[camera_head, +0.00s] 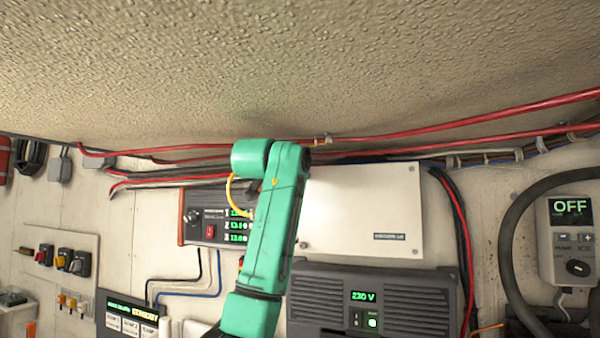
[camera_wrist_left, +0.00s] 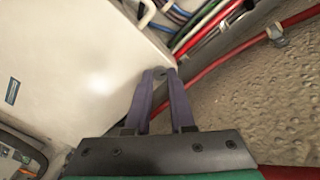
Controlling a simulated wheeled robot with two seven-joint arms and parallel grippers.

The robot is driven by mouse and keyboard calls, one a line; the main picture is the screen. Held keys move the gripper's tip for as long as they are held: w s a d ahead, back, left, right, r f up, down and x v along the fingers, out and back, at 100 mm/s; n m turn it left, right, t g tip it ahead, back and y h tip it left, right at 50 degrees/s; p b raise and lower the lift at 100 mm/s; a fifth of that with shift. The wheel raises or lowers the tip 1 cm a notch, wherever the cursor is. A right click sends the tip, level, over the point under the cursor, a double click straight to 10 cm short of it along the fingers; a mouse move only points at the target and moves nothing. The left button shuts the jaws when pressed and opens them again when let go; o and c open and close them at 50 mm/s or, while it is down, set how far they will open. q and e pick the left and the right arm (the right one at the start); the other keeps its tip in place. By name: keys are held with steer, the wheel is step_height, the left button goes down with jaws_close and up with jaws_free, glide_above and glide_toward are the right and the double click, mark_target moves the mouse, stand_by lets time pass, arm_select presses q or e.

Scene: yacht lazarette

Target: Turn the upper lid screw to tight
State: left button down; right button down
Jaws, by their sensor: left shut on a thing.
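The white box lid (camera_head: 365,212) is on the wall in the middle of the head view, its left part behind my green left arm. It also fills the left of the wrist view (camera_wrist_left: 75,85). In the wrist view my left gripper (camera_wrist_left: 161,78) is shut on the upper lid screw (camera_wrist_left: 160,73), a small grey round head at the lid's edge. How far the screw is turned cannot be told. In the head view my arm hides the gripper and the upper screw. A small lower screw (camera_head: 304,244) shows beside my arm. My right gripper is in neither view.
Red cables (camera_head: 430,138) run above the lid, below the textured ceiling (camera_head: 300,70). A meter panel (camera_head: 205,216) sits left of the lid and a grey 230 V unit (camera_head: 410,300) below it. A pump controller reading OFF (camera_head: 571,240) is at the right.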

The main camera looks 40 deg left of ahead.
arm_select(q)
steer(key=shift+m, duration=6.4)
steer(key=shift+r, duration=0.1)
steer(key=c, duration=0.9)
jaws_free()
steer(key=shift+c, duration=0.2)
steer(key=shift+o, duration=0.9)
steer(key=shift+w+a+f, duration=0.1)
steer(key=shift+w+f, duration=0.05)
steer(key=shift+f, duration=0.05)
